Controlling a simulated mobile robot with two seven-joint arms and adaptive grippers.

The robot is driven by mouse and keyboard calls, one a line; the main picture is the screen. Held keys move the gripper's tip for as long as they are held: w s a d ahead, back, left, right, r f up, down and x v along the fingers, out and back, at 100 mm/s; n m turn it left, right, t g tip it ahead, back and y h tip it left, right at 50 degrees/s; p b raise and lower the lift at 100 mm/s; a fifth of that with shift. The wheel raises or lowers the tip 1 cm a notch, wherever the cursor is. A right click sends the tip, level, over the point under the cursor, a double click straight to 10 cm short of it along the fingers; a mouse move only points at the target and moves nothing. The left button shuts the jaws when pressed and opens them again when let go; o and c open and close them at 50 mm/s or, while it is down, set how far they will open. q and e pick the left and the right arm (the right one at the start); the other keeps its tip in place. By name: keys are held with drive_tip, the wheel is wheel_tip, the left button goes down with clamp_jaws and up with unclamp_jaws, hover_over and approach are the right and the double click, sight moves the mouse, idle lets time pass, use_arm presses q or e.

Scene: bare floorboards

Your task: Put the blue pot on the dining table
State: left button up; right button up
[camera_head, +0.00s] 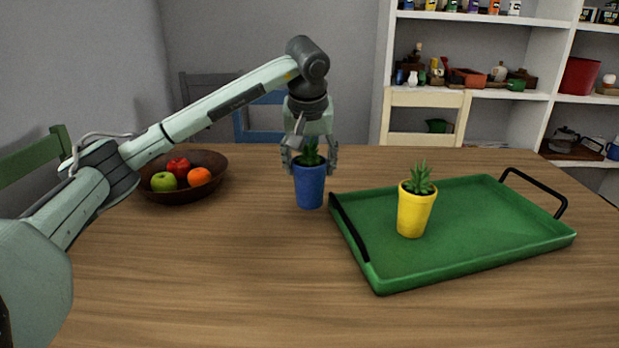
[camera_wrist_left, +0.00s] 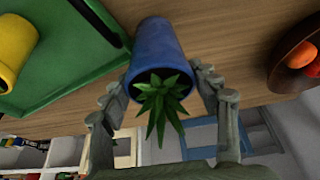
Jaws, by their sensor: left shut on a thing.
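The blue pot (camera_head: 310,188) holds a green plant and is upright at the left of the green tray, over the wooden dining table (camera_head: 200,270). My left gripper (camera_head: 309,160) comes down from above and is shut on the pot's rim, one finger on each side. In the left wrist view the blue pot (camera_wrist_left: 160,50) shows between the fingers of my left gripper (camera_wrist_left: 165,95), with its plant toward the palm. Whether the pot's base touches the table is hard to tell. My right gripper is not in view.
A green tray (camera_head: 480,245) with black handles holds a yellow pot (camera_head: 415,212) with a plant. A brown bowl (camera_head: 185,195) of fruit stands at the left. Chairs and a white shelf (camera_head: 480,95) stand behind the table. The table's front middle is clear.

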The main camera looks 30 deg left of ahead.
sight(309, 179)
use_arm(q)
drive_tip(key=shift+f, duration=1.65)
drive_tip(key=o, duration=1.6)
drive_tip(key=shift+f, duration=0.1)
drive_tip(key=shift+c, duration=0.2)
drive_tip(key=v, duration=1.2)
